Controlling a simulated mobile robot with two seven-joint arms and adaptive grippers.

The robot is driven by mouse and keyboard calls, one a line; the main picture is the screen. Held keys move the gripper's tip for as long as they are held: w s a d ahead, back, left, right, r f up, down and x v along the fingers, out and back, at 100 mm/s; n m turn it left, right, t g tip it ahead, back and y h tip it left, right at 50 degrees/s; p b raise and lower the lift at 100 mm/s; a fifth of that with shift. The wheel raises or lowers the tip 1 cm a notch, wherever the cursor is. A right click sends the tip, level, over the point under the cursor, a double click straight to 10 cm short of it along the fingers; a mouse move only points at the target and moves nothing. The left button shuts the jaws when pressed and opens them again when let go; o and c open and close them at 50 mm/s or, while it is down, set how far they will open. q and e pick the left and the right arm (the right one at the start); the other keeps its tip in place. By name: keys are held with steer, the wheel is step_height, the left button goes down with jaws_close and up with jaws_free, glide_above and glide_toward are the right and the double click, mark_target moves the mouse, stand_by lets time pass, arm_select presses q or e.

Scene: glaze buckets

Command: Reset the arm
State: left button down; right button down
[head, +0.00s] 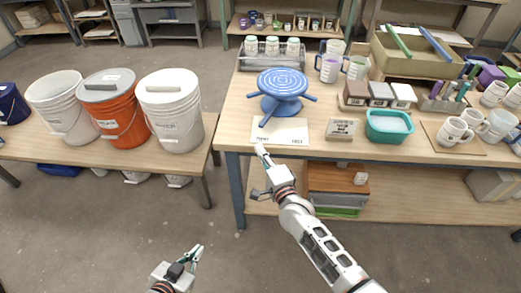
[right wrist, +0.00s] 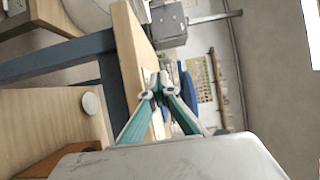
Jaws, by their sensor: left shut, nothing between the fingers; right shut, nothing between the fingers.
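My right arm reaches up from the bottom of the head view. Its gripper (head: 261,151) is at the table's front edge, by a white card (head: 287,131) with small print. In the right wrist view the teal fingers of this gripper (right wrist: 157,84) come together at the tips with nothing between them. My left gripper (head: 197,251) is low in the head view, over the floor left of the table, shut and empty. Whether the right fingertips touch the table edge or card, I cannot tell.
The table (head: 237,110) holds a blue banding wheel (head: 283,83), a teal tub (head: 389,124), small boxes and mugs. A white bucket (head: 172,110) and an orange bucket (head: 112,105) stand on a low bench to the left. The floor (head: 110,225) in front is clear.

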stand_by(0.3)
steer(key=s+d+f+n+g+h, duration=0.1)
steer(key=s+d+f+n, duration=0.3)
steer(key=s+d, duration=0.4)
steer(key=s+d+f+n+g+h, duration=0.2)
steer(key=s+d+f+n+h, duration=0.1)
steer(key=s+d+f+n, duration=0.2)
steer(key=s+d+f+n+g+h, duration=0.2)
steer(key=s+d+f+n, duration=0.3)
steer(key=s+d, duration=0.7)
steer(key=s+n, duration=0.2)
steer(key=s, duration=0.2)
steer(key=shift+s+d+n, duration=0.25)
steer(key=shift+d+n, duration=0.1)
steer(key=shift+n, duration=0.05)
